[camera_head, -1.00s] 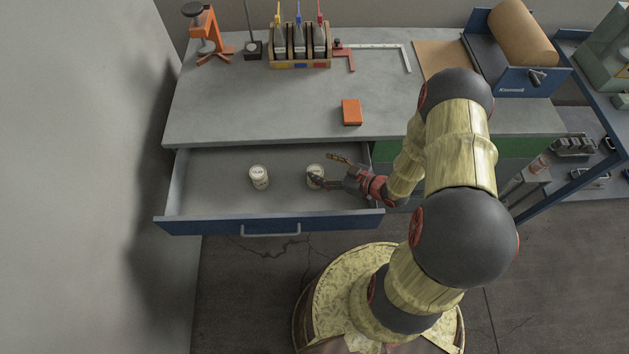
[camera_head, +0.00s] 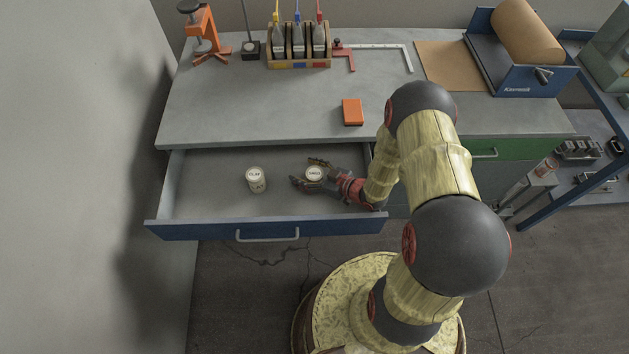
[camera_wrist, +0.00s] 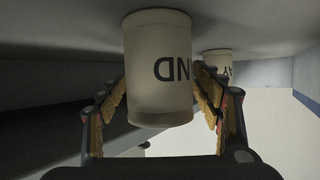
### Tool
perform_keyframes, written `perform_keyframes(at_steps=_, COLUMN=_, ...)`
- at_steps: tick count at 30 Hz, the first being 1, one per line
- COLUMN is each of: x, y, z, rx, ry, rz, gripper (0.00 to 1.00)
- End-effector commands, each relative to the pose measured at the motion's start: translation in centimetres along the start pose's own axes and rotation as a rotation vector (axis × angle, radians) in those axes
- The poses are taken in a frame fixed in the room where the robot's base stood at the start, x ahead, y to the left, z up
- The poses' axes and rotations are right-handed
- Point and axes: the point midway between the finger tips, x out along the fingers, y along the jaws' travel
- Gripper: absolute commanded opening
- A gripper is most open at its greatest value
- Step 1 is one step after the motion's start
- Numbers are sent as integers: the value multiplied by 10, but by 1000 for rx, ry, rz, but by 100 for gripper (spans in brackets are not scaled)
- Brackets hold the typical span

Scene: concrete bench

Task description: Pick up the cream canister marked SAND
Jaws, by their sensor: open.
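The cream canister marked SAND (camera_head: 315,173) stands in the open drawer (camera_head: 215,205), toward its right side. In the wrist view this canister (camera_wrist: 158,70) fills the middle, with the letters "ND" showing upside down. My gripper (camera_head: 307,172) reaches in from the right, with one finger on each side of the canister. In the wrist view the fingers of my gripper (camera_wrist: 160,100) are apart, left and right of it. Whether either finger touches it I cannot tell. A second cream canister marked CLAY (camera_head: 256,180) stands to the left in the drawer.
The drawer's blue front (camera_head: 265,230) and side walls surround the canisters. An orange block (camera_head: 352,112) lies on the concrete bench (camera_head: 240,115) above. A rack of bottles (camera_head: 298,45) stands at the back.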

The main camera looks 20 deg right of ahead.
Motion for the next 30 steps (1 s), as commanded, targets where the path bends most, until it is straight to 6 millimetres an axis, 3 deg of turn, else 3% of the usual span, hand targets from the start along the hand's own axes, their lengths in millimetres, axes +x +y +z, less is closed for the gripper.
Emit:
perform_keyframes(at_steps=8, x=3, y=0, z=-1, rx=0, ry=0, rz=0, gripper=66)
perform_keyframes(at_steps=30, x=3, y=0, z=-1, rx=0, ry=0, rz=0, gripper=24)
